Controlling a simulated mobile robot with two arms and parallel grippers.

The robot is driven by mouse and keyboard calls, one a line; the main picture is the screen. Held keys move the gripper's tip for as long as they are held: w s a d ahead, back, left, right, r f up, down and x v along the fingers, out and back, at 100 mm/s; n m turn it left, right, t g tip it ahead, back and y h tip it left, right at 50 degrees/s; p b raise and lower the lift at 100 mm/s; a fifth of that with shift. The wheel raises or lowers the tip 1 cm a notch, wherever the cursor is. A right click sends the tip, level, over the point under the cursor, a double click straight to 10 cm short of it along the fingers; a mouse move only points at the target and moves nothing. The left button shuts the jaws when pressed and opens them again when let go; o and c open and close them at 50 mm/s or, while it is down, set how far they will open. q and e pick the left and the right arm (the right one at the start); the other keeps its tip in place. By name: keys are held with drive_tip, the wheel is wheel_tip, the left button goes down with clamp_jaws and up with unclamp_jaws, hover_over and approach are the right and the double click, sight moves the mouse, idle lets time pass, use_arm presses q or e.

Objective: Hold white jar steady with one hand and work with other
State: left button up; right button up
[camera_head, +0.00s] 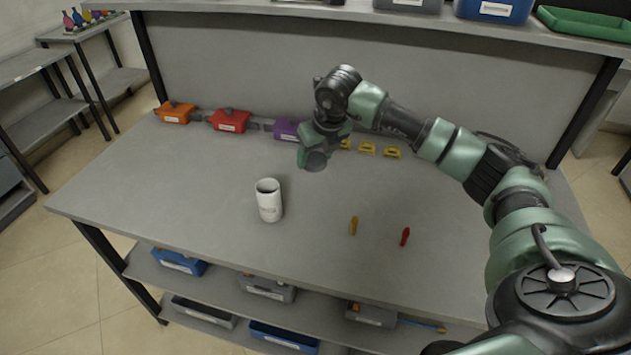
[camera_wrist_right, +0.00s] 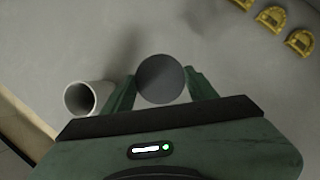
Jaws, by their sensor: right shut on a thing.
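The white jar (camera_head: 269,204) stands upright and open at the top on the grey table, left of centre. It also shows in the right wrist view, left of the fingers (camera_wrist_right: 91,97). My right gripper (camera_head: 314,163) is above the table, up and to the right of the jar and apart from it. It is shut on a dark grey round piece (camera_wrist_right: 160,79), whose flat face shows between the green fingers. I cannot tell how thick the piece is. My left gripper is not in view.
An orange tool (camera_head: 354,225) and a red tool (camera_head: 405,237) lie right of the jar. Orange (camera_head: 174,113), red (camera_head: 229,121) and purple (camera_head: 287,130) boxes and yellow pieces (camera_head: 367,149) line the back. The front left tabletop is clear. A shelf of bins hangs over the back.

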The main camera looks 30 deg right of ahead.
sight(315, 160)
use_arm(q)
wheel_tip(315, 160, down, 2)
drive_tip(key=shift+b, duration=0.7)
use_arm(e)
wheel_tip(315, 160, up, 9)
drive_tip(key=shift+r, duration=0.15)
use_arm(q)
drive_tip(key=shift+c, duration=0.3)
